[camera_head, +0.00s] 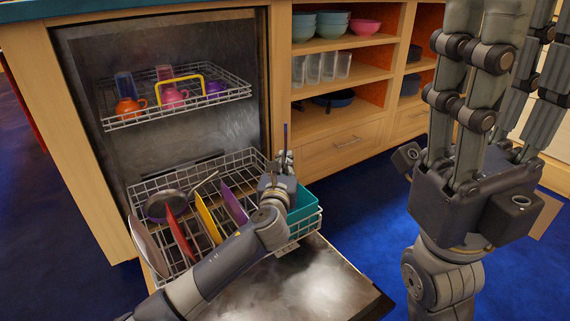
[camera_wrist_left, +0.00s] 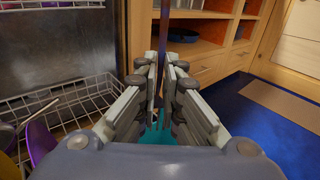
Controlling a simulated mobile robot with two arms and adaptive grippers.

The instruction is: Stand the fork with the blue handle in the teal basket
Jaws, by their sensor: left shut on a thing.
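My left gripper (camera_head: 284,162) is shut on the fork, whose thin blue handle (camera_head: 287,136) stands upright above the fingers. In the left wrist view the handle (camera_wrist_left: 163,40) rises between the two fingers (camera_wrist_left: 165,88). The teal basket (camera_head: 303,205) sits at the right end of the dishwasher's lower rack, partly hidden by my left gripper and wrist. Teal of the basket (camera_wrist_left: 158,137) shows below the fingers in the left wrist view. The fork's lower end is mostly hidden. My right gripper (camera_head: 515,80) is open and empty, pointing up at the right, its tips near the top edge.
The lower rack (camera_head: 240,163) holds a pan (camera_head: 165,205) and red, yellow and purple plates (camera_head: 234,204). The upper rack (camera_head: 180,108) holds cups. The open dishwasher door (camera_head: 315,280) lies below. Shelves with bowls and glasses (camera_head: 322,68) stand behind. Blue floor is free at right.

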